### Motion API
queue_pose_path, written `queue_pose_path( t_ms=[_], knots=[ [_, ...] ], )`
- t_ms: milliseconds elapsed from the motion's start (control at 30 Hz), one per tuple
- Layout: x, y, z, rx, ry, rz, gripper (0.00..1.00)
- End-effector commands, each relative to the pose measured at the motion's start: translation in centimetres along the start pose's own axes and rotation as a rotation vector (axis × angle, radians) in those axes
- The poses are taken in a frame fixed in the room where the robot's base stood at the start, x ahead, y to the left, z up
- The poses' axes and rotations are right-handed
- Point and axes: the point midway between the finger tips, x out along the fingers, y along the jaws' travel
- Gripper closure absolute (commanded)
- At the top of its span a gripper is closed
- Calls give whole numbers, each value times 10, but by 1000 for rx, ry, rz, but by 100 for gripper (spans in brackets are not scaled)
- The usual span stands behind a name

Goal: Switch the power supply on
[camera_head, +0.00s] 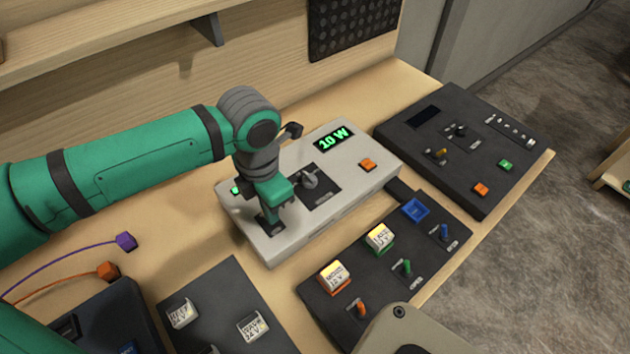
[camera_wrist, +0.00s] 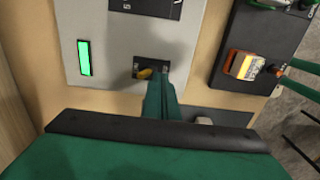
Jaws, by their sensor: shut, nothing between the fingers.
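My gripper (camera_head: 272,218) is shut and empty, pointing down at the switch plate on the box's near left part. In the wrist view, the yellow toggle switch (camera_wrist: 146,74) is just beside my fingertips (camera_wrist: 163,82). I cannot tell whether they touch. In the head view my gripper hides the toggle.
A dark panel (camera_head: 447,262) with lit orange and green blocks, a blue socket and small toggles lies in front. A black console (camera_head: 440,115) stands at the right. Another dark panel (camera_head: 213,283) with white blocks and purple and orange plugs (camera_head: 107,270) are at the left.

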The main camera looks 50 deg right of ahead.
Motion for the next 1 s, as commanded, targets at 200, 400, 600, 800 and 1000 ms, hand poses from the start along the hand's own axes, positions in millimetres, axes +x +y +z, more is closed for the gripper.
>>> queue_pose_path(
  t_ms=[200,400,600,800,1000],
  knots=[
    [-15,-2,0,0,0,1,100],
    [-29,-3,0,0,1,1,100],
    [-42,-5,0,0,1,1,100],
    [-54,-6,0,0,1,1,100],
    [-57,-7,0,0,1,0,100]
  ],
)
